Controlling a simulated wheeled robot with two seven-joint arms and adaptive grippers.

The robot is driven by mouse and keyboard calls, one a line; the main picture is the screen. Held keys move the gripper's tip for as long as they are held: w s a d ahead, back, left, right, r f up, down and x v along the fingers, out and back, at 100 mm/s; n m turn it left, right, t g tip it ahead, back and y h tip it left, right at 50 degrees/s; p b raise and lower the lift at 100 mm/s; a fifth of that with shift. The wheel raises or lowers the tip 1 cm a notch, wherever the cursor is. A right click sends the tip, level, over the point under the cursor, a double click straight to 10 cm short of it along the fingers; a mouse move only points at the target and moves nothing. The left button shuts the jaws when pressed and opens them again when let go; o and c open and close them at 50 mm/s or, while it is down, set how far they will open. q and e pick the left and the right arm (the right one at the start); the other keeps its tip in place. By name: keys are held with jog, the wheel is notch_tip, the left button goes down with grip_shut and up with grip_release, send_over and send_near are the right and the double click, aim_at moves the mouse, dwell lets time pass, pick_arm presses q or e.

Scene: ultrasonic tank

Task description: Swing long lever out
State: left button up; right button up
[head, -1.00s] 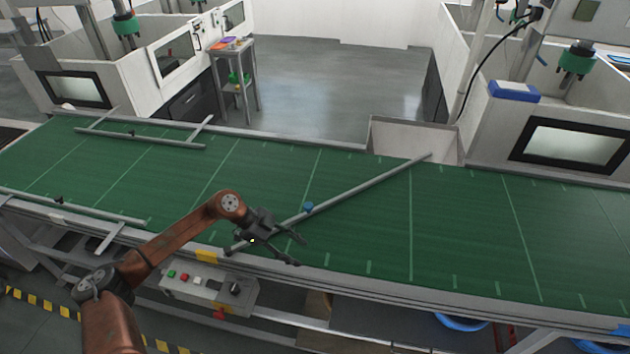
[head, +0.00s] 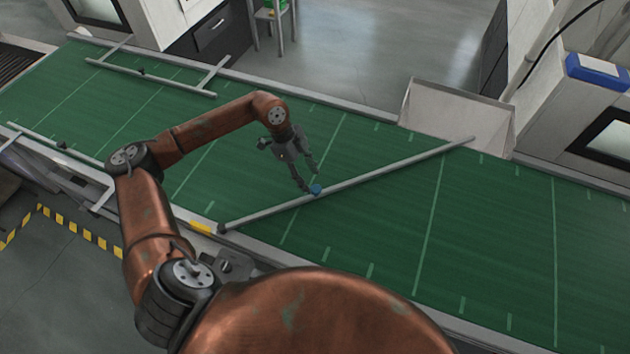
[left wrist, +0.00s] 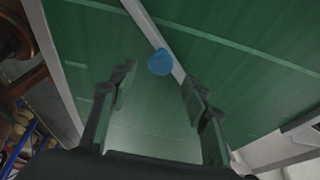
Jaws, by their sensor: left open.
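The long lever (head: 395,168) is a grey bar lying diagonally across the green conveyor belt. Its near end is at the belt's front edge, and its far end reaches the back edge by a pale chute. A blue knob (head: 316,189) stands on the bar, nearer its front end. My left gripper (head: 305,183) is open, pointing down just beside the knob. In the left wrist view the blue knob (left wrist: 161,62) shows ahead of the two spread fingers, roughly between their lines, with the bar (left wrist: 150,28) running past it. My right gripper is not in view.
The green belt (head: 490,240) is bare on the right. A shorter grey rail (head: 150,77) lies at the back left, and another (head: 60,147) at the front left. The pale chute (head: 458,105) stands at the belt's back edge. A yellow mark (head: 201,228) is on the front edge.

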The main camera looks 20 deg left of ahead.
aim_at(316, 188)
pick_arm(q)
jog(key=x, duration=0.4)
jog(key=shift+w+r, duration=0.1)
jog(key=shift+d+f, duration=0.15)
jog(key=shift+f, duration=0.3)
grip_shut()
